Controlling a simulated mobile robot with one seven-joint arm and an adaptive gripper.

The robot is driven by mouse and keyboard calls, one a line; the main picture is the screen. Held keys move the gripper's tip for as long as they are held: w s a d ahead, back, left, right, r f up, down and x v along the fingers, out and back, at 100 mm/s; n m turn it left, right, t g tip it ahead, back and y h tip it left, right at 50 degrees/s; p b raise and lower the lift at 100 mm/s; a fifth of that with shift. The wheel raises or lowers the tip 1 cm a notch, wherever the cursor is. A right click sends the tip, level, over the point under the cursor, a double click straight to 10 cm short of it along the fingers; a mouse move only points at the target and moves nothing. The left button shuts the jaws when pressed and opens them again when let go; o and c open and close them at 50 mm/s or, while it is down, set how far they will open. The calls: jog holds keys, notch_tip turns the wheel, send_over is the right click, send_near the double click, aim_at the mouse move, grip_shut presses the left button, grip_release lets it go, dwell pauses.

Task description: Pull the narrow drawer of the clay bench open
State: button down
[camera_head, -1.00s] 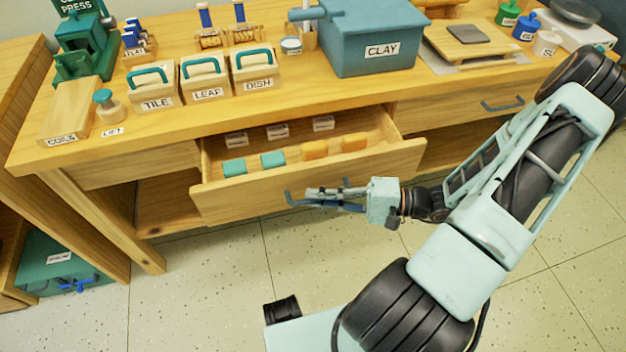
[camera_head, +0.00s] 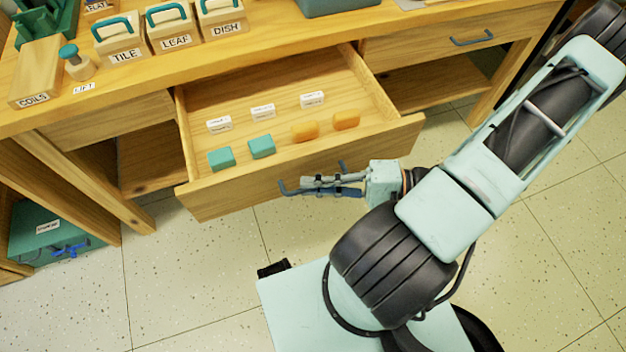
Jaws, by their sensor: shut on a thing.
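The clay bench (camera_head: 110,95) has a wooden drawer (camera_head: 300,175) pulled well out, showing much of its floor. A blue bar handle (camera_head: 286,188) is on the drawer's front face. My gripper (camera_head: 318,184) is shut on this handle, in front of the drawer face, and hides part of it. My arm comes in from the right.
On the bench top stand boxes marked TILE (camera_head: 122,42), LEAF (camera_head: 172,28) and DISH (camera_head: 222,17), beside a COILS block (camera_head: 35,75). A teal crate (camera_head: 55,235) is on a low shelf at left. The speckled floor (camera_head: 200,280) before the bench is clear left of my base.

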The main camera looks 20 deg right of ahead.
jog(key=c, duration=2)
grip_release()
jog(key=shift+c, duration=0.2)
jog(key=shift+d, duration=0.1)
jog(key=v, duration=1.2)
